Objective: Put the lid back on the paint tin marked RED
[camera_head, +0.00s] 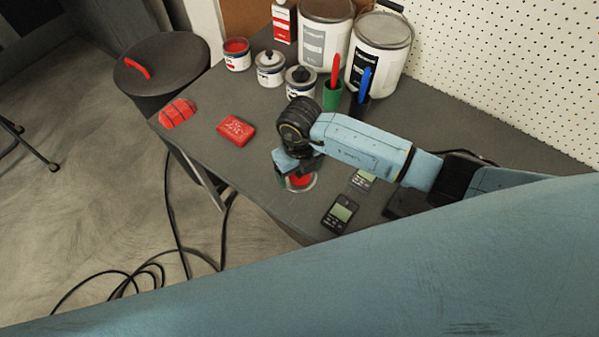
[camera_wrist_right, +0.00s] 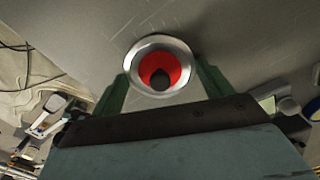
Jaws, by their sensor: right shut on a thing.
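A lid with a red top, silver rim and dark knob (camera_wrist_right: 177,68) is between the green fingers of my right gripper (camera_wrist_right: 160,82). In the head view this lid (camera_head: 301,182) shows partly under my right gripper (camera_head: 293,170), which is shut on it near the table's front edge. I cannot tell whether it touches the table. A small open tin with red inside (camera_head: 236,55) stands at the table's back left; its label is too small to read. My left gripper is out of view.
Two small tins with knobbed lids (camera_head: 270,70) (camera_head: 301,82) stand beside the open tin. Large pails (camera_head: 325,40) (camera_head: 380,50), a green cup (camera_head: 333,97) and a dark cup stand behind. A red box (camera_head: 235,130) and a meter (camera_head: 340,213) lie on the table (camera_head: 200,140).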

